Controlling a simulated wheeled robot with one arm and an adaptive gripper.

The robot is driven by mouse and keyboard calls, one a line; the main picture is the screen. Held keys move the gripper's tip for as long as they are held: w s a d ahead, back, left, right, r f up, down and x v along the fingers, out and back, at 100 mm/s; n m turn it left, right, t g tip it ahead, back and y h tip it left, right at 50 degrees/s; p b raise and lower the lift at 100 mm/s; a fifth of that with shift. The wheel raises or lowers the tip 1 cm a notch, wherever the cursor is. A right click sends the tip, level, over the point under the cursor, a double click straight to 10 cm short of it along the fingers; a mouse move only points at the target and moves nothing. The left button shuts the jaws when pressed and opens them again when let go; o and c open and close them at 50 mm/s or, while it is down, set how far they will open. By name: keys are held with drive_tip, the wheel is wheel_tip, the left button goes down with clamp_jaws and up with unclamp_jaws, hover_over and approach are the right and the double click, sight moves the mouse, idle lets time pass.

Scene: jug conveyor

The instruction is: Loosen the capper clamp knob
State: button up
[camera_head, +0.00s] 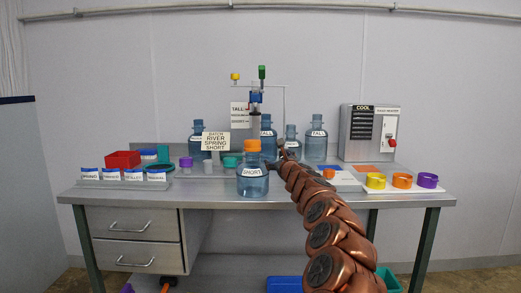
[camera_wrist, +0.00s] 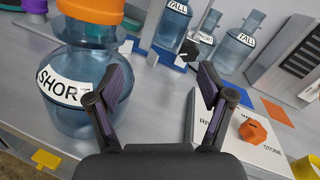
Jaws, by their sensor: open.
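The capper (camera_head: 256,110) stands at the back middle of the bench, with a TALL/SHORT sign (camera_head: 240,114) and yellow, blue and green parts high on it. A black knob with a white mark (camera_wrist: 188,49) shows in the wrist view, just beyond my right fingertip. It looks like the clamp knob, but I cannot be sure. My gripper (camera_wrist: 162,65) is open and empty, its fingers either side of the view's centre. In the head view my gripper (camera_head: 284,152) is small and dark, low in front of the capper, right of the orange-capped SHORT jug (camera_head: 253,181).
The SHORT jug (camera_wrist: 85,90) stands close by my left finger. TALL jugs (camera_head: 317,141) stand behind. A white dial panel with an orange knob (camera_wrist: 253,130) lies at right. Coloured rings (camera_head: 402,181) and a COOL machine (camera_head: 369,132) are further right.

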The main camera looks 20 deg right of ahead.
drive_tip(key=a+r+n+y, duration=0.1)
drive_tip(key=a, duration=0.1)
drive_tip(key=a+r+n+y+p, duration=0.1)
drive_tip(key=a+r, duration=0.1)
drive_tip(key=a, duration=0.1)
drive_tip(key=a+r+n+y, duration=0.1)
drive_tip(key=a, duration=0.2)
drive_tip(key=shift+s+r+n, duration=0.15)
drive_tip(key=shift+s+n, duration=0.15)
drive_tip(key=shift+n, duration=0.1)
